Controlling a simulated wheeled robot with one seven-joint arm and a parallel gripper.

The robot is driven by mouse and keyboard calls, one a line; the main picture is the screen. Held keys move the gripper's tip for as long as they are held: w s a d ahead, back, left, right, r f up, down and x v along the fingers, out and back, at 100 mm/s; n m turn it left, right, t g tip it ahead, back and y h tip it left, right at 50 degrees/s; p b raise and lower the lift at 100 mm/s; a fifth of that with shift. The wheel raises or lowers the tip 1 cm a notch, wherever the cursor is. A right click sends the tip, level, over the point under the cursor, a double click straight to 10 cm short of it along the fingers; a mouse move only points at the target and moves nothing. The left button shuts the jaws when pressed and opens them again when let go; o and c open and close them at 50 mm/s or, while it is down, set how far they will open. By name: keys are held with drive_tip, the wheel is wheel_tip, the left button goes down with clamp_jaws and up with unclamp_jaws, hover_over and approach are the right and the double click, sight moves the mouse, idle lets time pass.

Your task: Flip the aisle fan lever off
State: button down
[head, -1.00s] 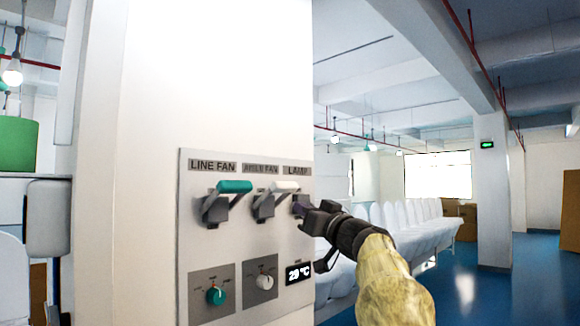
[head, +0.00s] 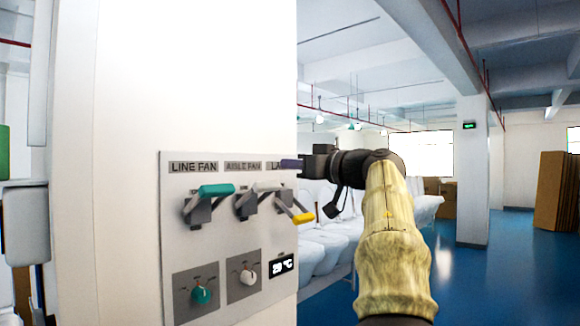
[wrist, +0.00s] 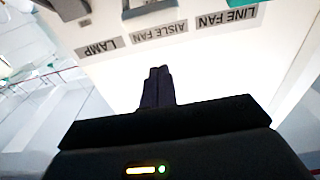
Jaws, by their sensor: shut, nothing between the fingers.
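The control panel (head: 175,240) is on a white pillar. Its aisle fan lever (head: 268,186) has a white handle, raised up and outward, under the AISLE FAN label. It is partly cut off at the top edge of the wrist view (wrist: 150,8). My gripper (head: 291,163) is shut and empty, above and clear of the levers, in front of the LAMP label. In the wrist view, which is upside down to the panel, the closed dark fingers (wrist: 157,86) point toward the AISLE FAN label (wrist: 158,33).
The teal line fan lever (head: 216,190) is raised, left of the aisle fan lever. The yellow lamp lever (head: 303,218) points down, to its right. White seats stand behind.

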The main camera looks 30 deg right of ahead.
sight(271, 186)
drive_tip(key=p+x, duration=0.1)
drive_tip(key=x, duration=0.1)
drive_tip(key=p+x, duration=0.1)
drive_tip(key=x, duration=0.2)
drive_tip(key=p+x, duration=0.1)
drive_tip(key=x, duration=0.2)
drive_tip(key=shift+w+f, duration=0.2)
drive_tip(key=shift+f, duration=0.05)
drive_tip(key=shift+s+d+f, duration=0.2)
drive_tip(key=shift+s+f, duration=0.5)
drive_tip(key=shift+s, duration=0.05)
drive_tip(key=shift+s+d+f, duration=0.1)
drive_tip(key=shift+s+f, duration=0.2)
drive_tip(key=shift+f, duration=0.35)
drive_tip(key=shift+f, duration=0.15)
